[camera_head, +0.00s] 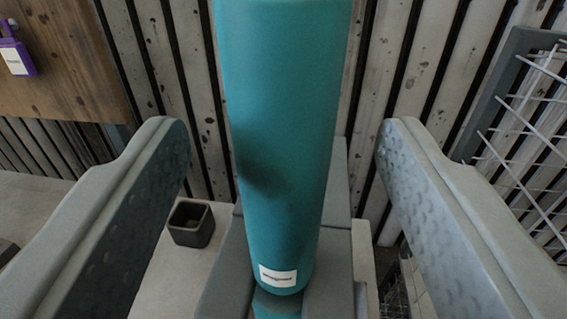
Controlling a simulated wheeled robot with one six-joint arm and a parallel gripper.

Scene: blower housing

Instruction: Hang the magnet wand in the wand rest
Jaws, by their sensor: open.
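A thick teal cylinder (280,130), which looks like the magnet wand, runs from the top edge down the middle of the view. It has a small white label near its lower end and a dark shadow on its left side. My gripper (283,135) is open, with one grey dimpled finger on each side of the cylinder. Visible gaps separate both fingers from it. Grey angled pieces (225,285) show behind and below the cylinder; I cannot tell whether they are the wand rest or whether they touch it. The cylinder's top is out of view.
A small dark square cup (191,223) stands on the pale surface (160,285) at left. A wooden board (70,70) with a purple padlock-like tag (14,55) is at upper left. A wire rack (525,130) is at right. A slatted wall (395,70) stands behind.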

